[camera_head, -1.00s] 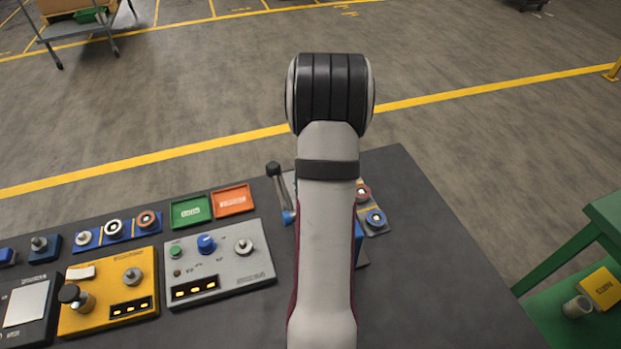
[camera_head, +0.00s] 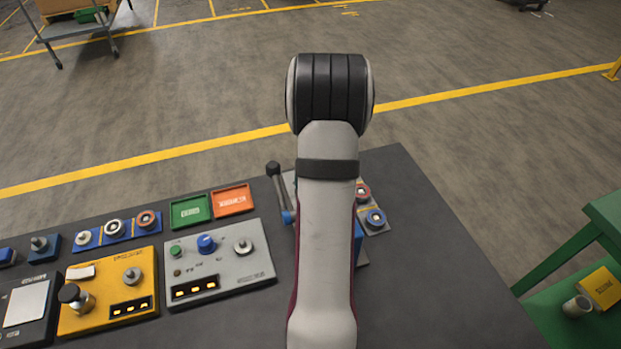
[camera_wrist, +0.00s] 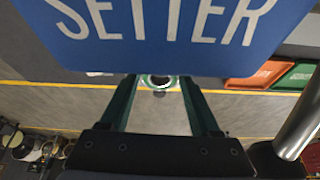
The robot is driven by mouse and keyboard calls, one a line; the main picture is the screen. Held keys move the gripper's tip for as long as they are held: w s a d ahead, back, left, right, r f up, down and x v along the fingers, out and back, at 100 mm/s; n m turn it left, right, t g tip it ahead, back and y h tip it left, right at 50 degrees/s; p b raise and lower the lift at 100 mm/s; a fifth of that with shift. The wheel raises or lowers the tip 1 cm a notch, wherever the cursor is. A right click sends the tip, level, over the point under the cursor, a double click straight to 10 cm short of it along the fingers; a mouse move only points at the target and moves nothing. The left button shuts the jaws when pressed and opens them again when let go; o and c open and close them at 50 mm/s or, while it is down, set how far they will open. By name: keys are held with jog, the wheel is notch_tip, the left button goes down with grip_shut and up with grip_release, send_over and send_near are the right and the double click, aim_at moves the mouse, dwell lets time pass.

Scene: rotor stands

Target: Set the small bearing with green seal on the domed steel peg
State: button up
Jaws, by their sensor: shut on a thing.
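In the wrist view my gripper (camera_wrist: 160,84) is shut on the small bearing with green seal (camera_wrist: 147,81), which sits between the green fingertips. The blue SETTER panel (camera_wrist: 165,55) hides part of the bearing's upper side. In the head view my arm hides the gripper and the bearing. Steel pegs stand on the grey box (camera_head: 243,245), the yellow box (camera_head: 132,275) and a small blue block (camera_head: 39,242). I cannot tell which one is the domed steel peg, or whether it is behind my arm.
A green tray (camera_head: 189,203) and an orange tray (camera_head: 232,193) lie behind the grey box. A blue strip (camera_head: 131,237) holds several rings. A lever (camera_head: 277,182) stands left of my arm, and more rings (camera_head: 376,218) lie right of it. The table's right side (camera_head: 440,290) is clear.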

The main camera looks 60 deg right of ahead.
jog(key=shift+f, duration=0.8)
dwell(0.7)
jog(key=o, duration=1.5)
jog(key=shift+o, duration=0.4)
jog(key=shift+r, duration=4.05)
